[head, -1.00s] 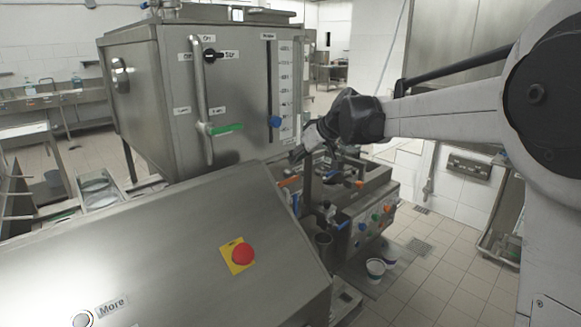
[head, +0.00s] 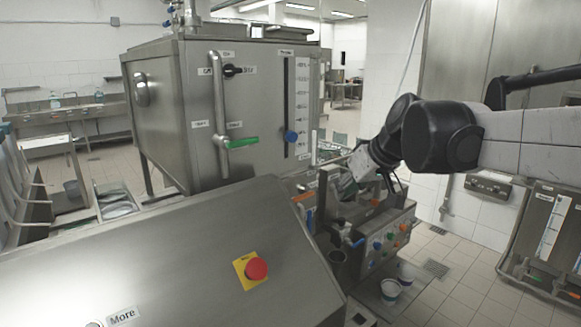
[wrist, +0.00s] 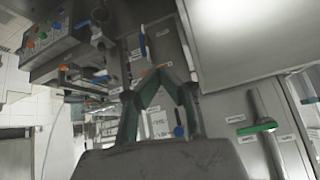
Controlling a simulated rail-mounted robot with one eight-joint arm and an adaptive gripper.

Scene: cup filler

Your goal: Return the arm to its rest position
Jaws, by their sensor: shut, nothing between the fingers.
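My gripper (head: 348,186) is at the end of my arm, right of centre in the head view, above the filler unit with the coloured buttons. In the wrist view my gripper (wrist: 163,72) shows its two green-and-dark fingers meeting at the tips, with nothing between them. My arm reaches in from the right edge of the head view. The cup filler (head: 375,245) stands below and beside the gripper. I cannot tell from the head view how close the fingers are to it.
A large steel tank (head: 165,120) with a green-handled lever stands left of the gripper. A sloped steel cover (head: 170,260) with a red stop button (head: 256,268) is in front. Tiled floor at the right is open.

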